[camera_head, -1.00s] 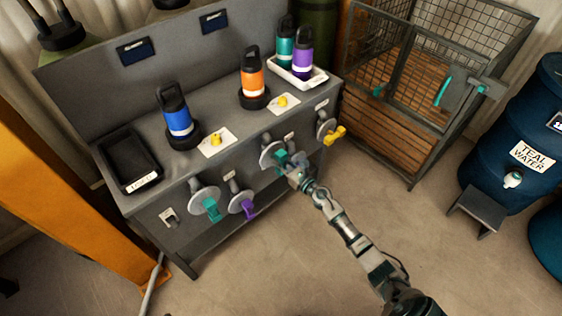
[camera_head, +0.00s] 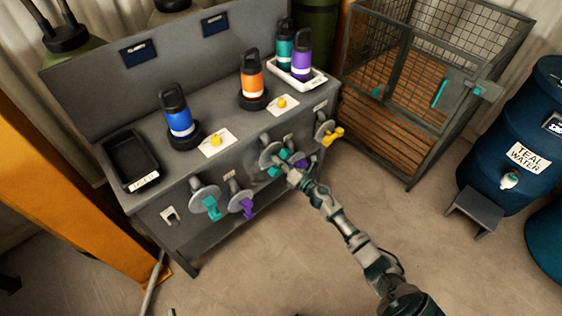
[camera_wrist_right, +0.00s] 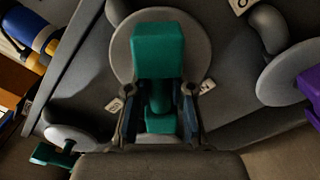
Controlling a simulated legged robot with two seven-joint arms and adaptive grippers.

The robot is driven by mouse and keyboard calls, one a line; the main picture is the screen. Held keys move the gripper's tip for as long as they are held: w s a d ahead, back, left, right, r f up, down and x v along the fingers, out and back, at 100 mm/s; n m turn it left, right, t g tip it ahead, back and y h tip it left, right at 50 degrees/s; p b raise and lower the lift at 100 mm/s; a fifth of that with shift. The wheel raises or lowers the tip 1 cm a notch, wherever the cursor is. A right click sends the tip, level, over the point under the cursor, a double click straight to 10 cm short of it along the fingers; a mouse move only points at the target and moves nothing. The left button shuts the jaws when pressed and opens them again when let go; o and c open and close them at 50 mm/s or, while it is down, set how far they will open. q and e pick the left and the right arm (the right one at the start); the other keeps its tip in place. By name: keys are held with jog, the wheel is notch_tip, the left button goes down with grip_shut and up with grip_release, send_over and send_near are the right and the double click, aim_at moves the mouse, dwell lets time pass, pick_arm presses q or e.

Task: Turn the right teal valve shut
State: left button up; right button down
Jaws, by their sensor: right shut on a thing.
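The right teal valve (camera_head: 285,154) is on the bench's front panel, a teal lever on a round grey disc. My right gripper (camera_head: 287,168) is at this valve in the head view and hides part of the lever. In the right wrist view the teal lever (camera_wrist_right: 158,50) stands in front of the grey disc. The fingers of my right gripper (camera_wrist_right: 158,108) are on both sides of the lever's lower part and shut on it. Another teal valve (camera_head: 211,208) is further left on the same panel.
Purple valves flank the held one, one to the left (camera_head: 242,205) and one partly hidden close to my gripper. A yellow valve (camera_head: 333,135) is at the right end. Bottles and a black tray (camera_head: 131,160) are on top. The floor in front is clear.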

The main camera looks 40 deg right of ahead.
jog(key=m, duration=0.2)
jog(key=m+p, duration=0.1)
jog(key=m, duration=0.2)
jog(key=shift+d+m, duration=0.3)
jog(key=shift+d, duration=0.05)
pick_arm(q)
notch_tip(320, 180, down, 6)
jog(key=s+a+g+y+p, duration=0.1)
jog(key=g, duration=0.3)
jog(key=shift+g, duration=0.3)
pick_arm(e)
jog(key=shift+d+f+m, duration=0.1)
jog(key=shift+f+m, duration=0.05)
jog(key=shift+m, duration=0.9)
jog(key=shift+f+m, duration=0.15)
jog(key=shift+m, duration=0.9)
pick_arm(q)
jog(key=shift+s+a, duration=0.1)
pick_arm(e)
jog(key=c, duration=1.1)
grip_release()
jog(key=shift+o, duration=0.5)
jog(key=shift+f, duration=0.15)
pick_arm(q)
jog(key=shift+d, duration=0.3)
pick_arm(e)
jog(key=shift+d, duration=0.1)
pick_arm(q)
jog(key=shift+r, duration=0.1)
